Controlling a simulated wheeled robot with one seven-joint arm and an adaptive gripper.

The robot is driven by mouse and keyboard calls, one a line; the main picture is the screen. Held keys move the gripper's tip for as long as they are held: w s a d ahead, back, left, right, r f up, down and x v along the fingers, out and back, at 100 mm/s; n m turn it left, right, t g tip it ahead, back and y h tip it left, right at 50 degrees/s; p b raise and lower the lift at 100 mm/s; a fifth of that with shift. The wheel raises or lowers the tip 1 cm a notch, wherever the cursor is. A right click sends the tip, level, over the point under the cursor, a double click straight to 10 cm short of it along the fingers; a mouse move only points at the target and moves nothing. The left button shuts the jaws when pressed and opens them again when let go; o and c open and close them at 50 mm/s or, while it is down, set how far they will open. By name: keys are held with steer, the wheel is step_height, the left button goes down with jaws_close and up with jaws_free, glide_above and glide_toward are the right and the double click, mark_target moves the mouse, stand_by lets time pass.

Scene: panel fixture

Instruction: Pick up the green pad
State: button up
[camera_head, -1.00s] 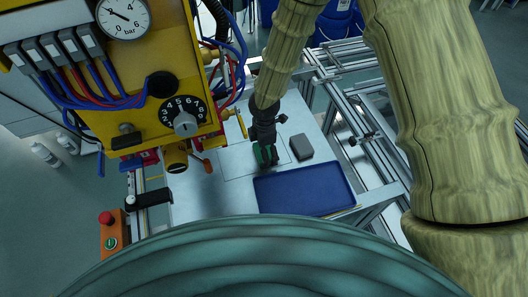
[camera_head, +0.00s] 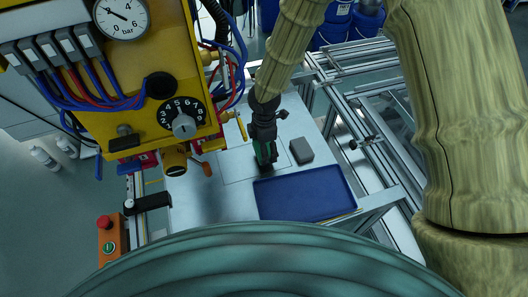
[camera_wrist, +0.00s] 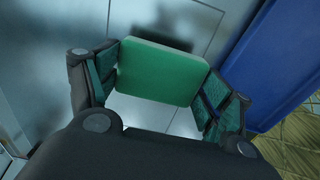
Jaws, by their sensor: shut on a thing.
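The green pad (camera_wrist: 160,72) is a rounded block in the wrist view, held between the two fingers of my gripper (camera_wrist: 155,90). My gripper is shut on it, with a finger against each side. In the head view my gripper (camera_head: 265,160) points down over the metal table, just left of the grey block and behind the blue tray. Only a small part of the pad shows there, mostly hidden by the fingers. In the wrist view a dark shadow lies on the table beyond the pad, which looks clear of the surface.
A blue tray (camera_head: 305,193) lies at the table's front right; its edge also shows in the wrist view (camera_wrist: 268,70). A grey block (camera_head: 301,149) lies right of my gripper. A yellow panel (camera_head: 150,70) with a gauge, dial and hoses stands left. The metal table (camera_head: 205,205) is bare front left.

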steer(key=a+b, duration=0.1)
steer(key=a, duration=0.4)
steer(key=a+r, duration=0.1)
steer(key=a, duration=0.3)
steer(key=a+b, duration=0.1)
steer(key=a, duration=0.4)
steer(key=shift+w+a+r+b, duration=0.15)
steer(key=shift+w+a+b, duration=0.05)
steer(key=shift+a+b, duration=0.15)
steer(key=shift+a+r, duration=0.15)
steer(key=shift+a, duration=0.55)
steer(key=shift+o, duration=0.3)
